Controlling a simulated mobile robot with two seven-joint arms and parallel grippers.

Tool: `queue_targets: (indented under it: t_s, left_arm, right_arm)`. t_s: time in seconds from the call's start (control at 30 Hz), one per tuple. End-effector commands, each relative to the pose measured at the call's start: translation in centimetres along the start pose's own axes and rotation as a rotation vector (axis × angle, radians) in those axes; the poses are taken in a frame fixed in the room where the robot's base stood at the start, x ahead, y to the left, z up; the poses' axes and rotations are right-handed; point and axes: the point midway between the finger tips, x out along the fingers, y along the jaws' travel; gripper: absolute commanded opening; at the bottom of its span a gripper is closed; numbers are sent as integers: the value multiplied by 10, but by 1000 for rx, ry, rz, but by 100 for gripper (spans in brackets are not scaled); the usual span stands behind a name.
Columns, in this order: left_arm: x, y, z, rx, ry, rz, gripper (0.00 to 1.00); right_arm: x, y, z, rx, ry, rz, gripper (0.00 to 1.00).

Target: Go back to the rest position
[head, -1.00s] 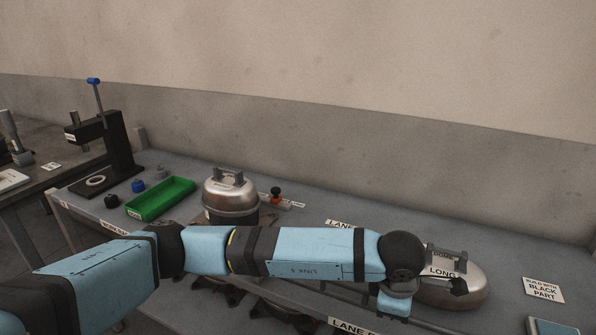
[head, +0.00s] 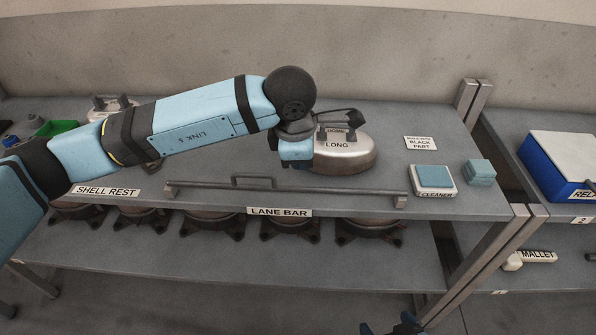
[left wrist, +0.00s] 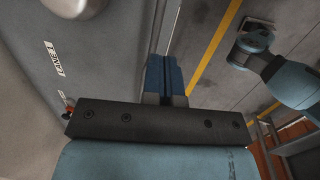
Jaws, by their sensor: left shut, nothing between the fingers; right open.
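My left arm reaches in from the left in the head view. Part of a silver rounded shell (left wrist: 75,5) shows at that view's top left. My right gripper (head: 392,327) only just shows at the bottom edge of the head view, low in front of the bench, open and empty.
The lane bar (head: 285,192) runs along the bench front. Several dark bases stand on the shelf below. A cleaner pad (head: 433,177), teal blocks (head: 480,172) and a blue-and-white box (head: 560,165) are at right. A mallet (head: 530,258) lies on the lower right shelf.

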Motion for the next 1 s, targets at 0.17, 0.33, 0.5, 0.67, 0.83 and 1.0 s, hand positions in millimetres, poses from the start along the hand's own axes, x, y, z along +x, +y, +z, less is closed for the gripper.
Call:
queue_targets:
  t_s: [0.17,0.33,0.5,0.67,0.83,1.0]
  left_arm:
    - [-34,1,3,0,-1,4,0]
    - [-49,1,5,0,0,2,0]
    - [-50,-1,6,-1,-8,-5,0]
    - [-34,-32,29,-17,-164,-143,0]
    - [-29,-97,78,-128,-557,-477,0]
    - [-56,-132,108,-366,-965,-829,0]
  right_arm:
    - [2,1,-7,-1,12,1,94]
    - [2,1,-9,-1,16,2,94]
    - [2,1,-7,0,12,2,94]
    - [1,1,-6,0,10,1,94]
    - [1,1,-5,1,8,1,94]
    - [1,1,-5,0,8,1,94]
